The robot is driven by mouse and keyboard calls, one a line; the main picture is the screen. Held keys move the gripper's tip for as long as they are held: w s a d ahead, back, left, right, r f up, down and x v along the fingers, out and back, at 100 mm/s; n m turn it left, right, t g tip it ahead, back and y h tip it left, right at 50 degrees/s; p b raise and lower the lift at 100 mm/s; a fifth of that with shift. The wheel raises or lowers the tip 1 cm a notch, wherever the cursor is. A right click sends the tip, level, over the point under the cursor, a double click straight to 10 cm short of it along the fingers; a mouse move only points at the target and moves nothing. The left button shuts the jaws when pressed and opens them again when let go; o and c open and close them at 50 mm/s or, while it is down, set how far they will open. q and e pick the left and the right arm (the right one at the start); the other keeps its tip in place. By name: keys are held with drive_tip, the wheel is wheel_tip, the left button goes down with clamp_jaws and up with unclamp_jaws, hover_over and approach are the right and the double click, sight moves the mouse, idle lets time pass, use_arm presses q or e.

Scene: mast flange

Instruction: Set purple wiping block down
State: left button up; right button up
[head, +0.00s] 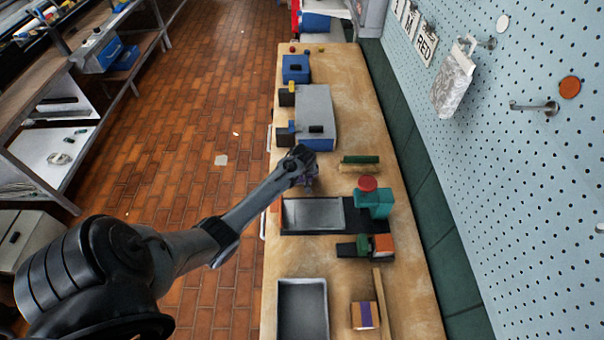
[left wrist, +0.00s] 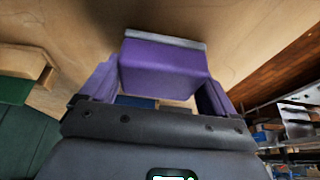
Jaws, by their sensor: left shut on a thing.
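The purple wiping block (left wrist: 160,68) is held between the fingers of my left gripper (left wrist: 155,95) in the left wrist view. It has a grey strip along its far edge, with bare wooden bench top beyond. In the head view my left gripper (head: 308,182) points down over the workbench, just behind a grey tray. I cannot tell whether the block touches the bench. My right gripper is not in view.
The workbench (head: 335,263) holds a grey tray on a black base (head: 313,213), a teal block with a red knob (head: 374,200), a green-topped wooden piece (head: 360,160), a grey box (head: 315,112) and a front tray (head: 302,308). Bare wood lies right of my gripper.

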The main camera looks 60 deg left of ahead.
use_arm(q)
drive_tip(key=shift+f, duration=0.25)
drive_tip(key=o, duration=0.8)
drive_tip(key=shift+r, duration=0.25)
drive_tip(key=p+v, duration=0.2)
drive_tip(key=v, duration=0.9)
drive_tip(key=s+d+r+m+h, duration=0.1)
drive_tip(key=s+d+m, duration=0.3)
drive_tip(key=d, duration=0.6)
drive_tip(key=s+d+r+m+h, duration=0.1)
drive_tip(key=s+d+m, duration=0.4)
drive_tip(key=s+d, duration=0.4)
drive_tip(key=s+d+r+m+t+h, duration=0.1)
drive_tip(key=s+d+m, duration=0.4)
drive_tip(key=d, duration=0.8)
drive_tip(key=shift+s+d+r+h, duration=0.1)
drive_tip(key=shift+s+r+h, duration=0.2)
drive_tip(key=shift+s, duration=0.3)
drive_tip(key=shift+s+d+r+h, duration=0.15)
drive_tip(key=shift+s+r+h, duration=0.15)
drive_tip(key=shift+s, duration=0.3)
